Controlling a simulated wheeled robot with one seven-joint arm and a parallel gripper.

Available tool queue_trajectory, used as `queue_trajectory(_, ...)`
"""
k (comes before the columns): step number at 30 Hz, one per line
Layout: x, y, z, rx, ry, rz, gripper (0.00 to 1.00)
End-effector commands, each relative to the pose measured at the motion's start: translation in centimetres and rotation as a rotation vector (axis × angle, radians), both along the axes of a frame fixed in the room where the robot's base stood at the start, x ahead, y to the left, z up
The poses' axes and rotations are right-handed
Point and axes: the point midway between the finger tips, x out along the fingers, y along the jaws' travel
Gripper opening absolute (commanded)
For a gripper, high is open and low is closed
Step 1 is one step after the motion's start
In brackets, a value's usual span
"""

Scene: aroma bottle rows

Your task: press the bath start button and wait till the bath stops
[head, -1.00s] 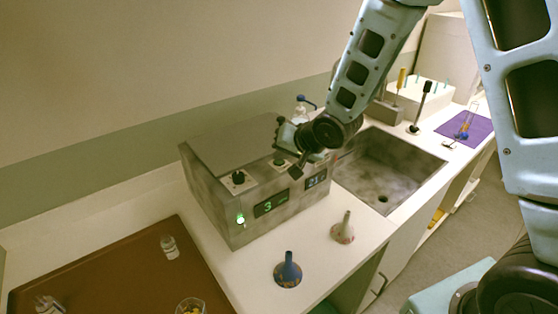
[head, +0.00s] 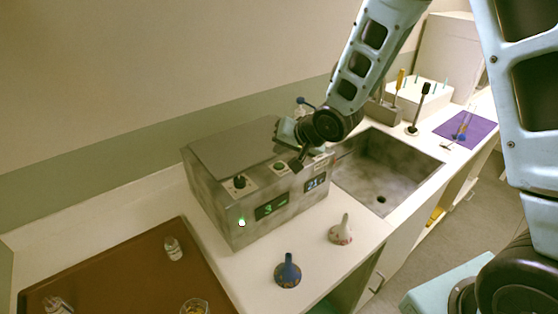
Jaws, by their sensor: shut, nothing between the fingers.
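The bath (head: 205,190) is a grey metal box with a lid on the counter. Its front has a black knob (head: 239,182), a green button (head: 279,166), a lit green display reading 3 (head: 271,206), a second lit display (head: 316,182) and a small lit lamp (head: 241,222). My gripper (head: 297,165) is shut and empty, pointing down at the top front edge of the bath, just right of the green button. I cannot tell whether its tip touches the bath. The gripper and wrist hide part of the bath's right end.
A sink (head: 388,170) lies right of the bath. A brown tray (head: 130,270) with small glass containers is at left. A purple mat (head: 466,130) lies far right.

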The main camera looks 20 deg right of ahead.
Motion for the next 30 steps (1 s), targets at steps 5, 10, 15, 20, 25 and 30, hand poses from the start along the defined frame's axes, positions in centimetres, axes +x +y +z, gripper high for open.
queue_trajectory(5, 0.0, 0.0, 2.3, 0.001, -0.001, 0.0, 0.0)
queue_trajectory(10, 0.0, 0.0, 3.3, 0.0, -0.001, 0.001, 0.0)
queue_trajectory(15, 0.0, 0.0, 3.2, -0.001, 0.0, 0.001, 0.0)
queue_trajectory(20, 0.0, 0.0, 3.2, -0.001, 0.0, 0.001, 0.0)
queue_trajectory(25, 0.0, 0.0, 3.2, -0.001, 0.0, 0.001, 0.0)
queue_trajectory(30, 0.0, 0.0, 3.2, -0.001, 0.0, 0.001, 0.0)
